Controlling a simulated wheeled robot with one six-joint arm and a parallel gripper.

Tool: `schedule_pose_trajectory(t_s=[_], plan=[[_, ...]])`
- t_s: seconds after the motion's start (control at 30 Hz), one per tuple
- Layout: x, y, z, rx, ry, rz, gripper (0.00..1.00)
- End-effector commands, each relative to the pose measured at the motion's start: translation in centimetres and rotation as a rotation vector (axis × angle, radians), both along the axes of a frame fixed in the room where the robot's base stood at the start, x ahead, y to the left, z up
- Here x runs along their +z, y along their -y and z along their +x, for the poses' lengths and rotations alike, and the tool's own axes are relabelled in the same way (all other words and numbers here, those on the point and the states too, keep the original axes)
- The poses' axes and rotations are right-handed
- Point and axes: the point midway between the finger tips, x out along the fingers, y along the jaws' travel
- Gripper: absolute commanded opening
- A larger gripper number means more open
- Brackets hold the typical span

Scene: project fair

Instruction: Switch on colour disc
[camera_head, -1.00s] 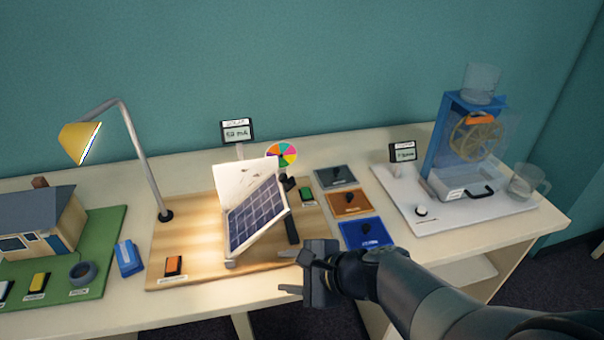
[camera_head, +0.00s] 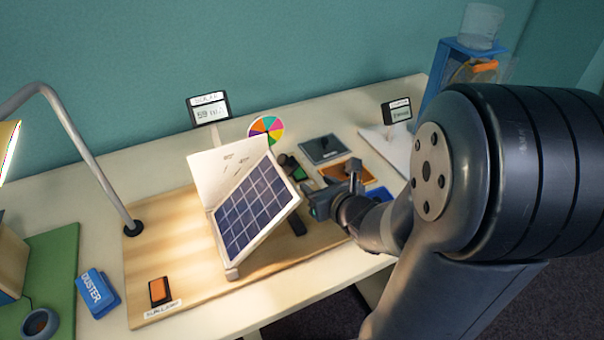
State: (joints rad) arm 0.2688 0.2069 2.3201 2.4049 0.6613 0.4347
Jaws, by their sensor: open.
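The colour disc (camera_head: 266,130), a small wheel of bright sectors, stands behind the solar panel (camera_head: 254,209) on the wooden board (camera_head: 190,277). A dark motor-like part sits beside the disc's lower right. A green switch (camera_head: 299,174) lies right of the panel, partly hidden by my gripper. My gripper (camera_head: 324,176) is open and seems empty, with its fingers pointing away from me above the board's right edge, close to the green switch. I cannot tell if it touches the switch.
An orange switch (camera_head: 160,291) is at the board's front left. A lamp (camera_head: 85,150) arches at left, near a blue duster (camera_head: 97,293). A meter (camera_head: 209,109) stands behind the panel. Grey (camera_head: 321,149), orange and blue plates lie right. My arm hides the right side.

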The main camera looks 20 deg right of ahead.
Motion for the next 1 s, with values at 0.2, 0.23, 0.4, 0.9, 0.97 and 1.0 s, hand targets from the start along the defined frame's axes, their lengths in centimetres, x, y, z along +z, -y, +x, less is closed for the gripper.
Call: schedule_pose_trajectory(t_s=[0.2,0.23,0.4,0.9,0.97,1.0], plan=[[-1.6,-0.8,3.2,0.004,-0.003,0.000,0.45],[-1.7,-0.9,3.7,0.004,-0.003,-0.001,0.45],[-2.6,-1.3,5.8,0.004,-0.003,-0.001,0.45],[-3.4,-1.7,7.9,0.003,0.000,-0.002,0.45],[-3.4,-1.7,7.9,0.003,0.000,-0.002,0.45],[-3.4,-1.7,7.9,0.003,0.000,-0.002,0.45]])
